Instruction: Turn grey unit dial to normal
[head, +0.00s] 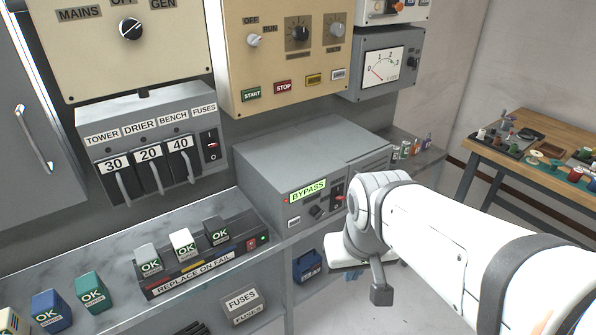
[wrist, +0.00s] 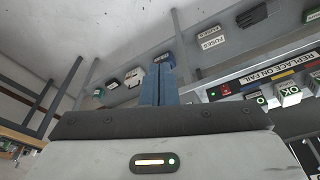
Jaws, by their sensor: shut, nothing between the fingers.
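The grey unit (head: 268,182) stands on the bench in the middle of the head view. Its front has a lit green "BYPASS" label (head: 308,191). A small dark dial (head: 316,212) sits below the label; its pointer setting is too small to read. A red switch or light (head: 340,198) is to its right, close to the arm in the picture. My gripper shows in the wrist view with its blue fingers (wrist: 158,78) shut together and empty. In the head view my wrist is right of and below the unit's front, and the fingers are mostly hidden behind it.
A black rack (head: 200,262) with "OK" modules and a "REPLACE ON FAIL" label lies on the bench left of the unit. A breaker box (head: 152,140) and a cream panel (head: 282,55) are on the wall. A wooden table (head: 545,150) stands at right. Floor between is clear.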

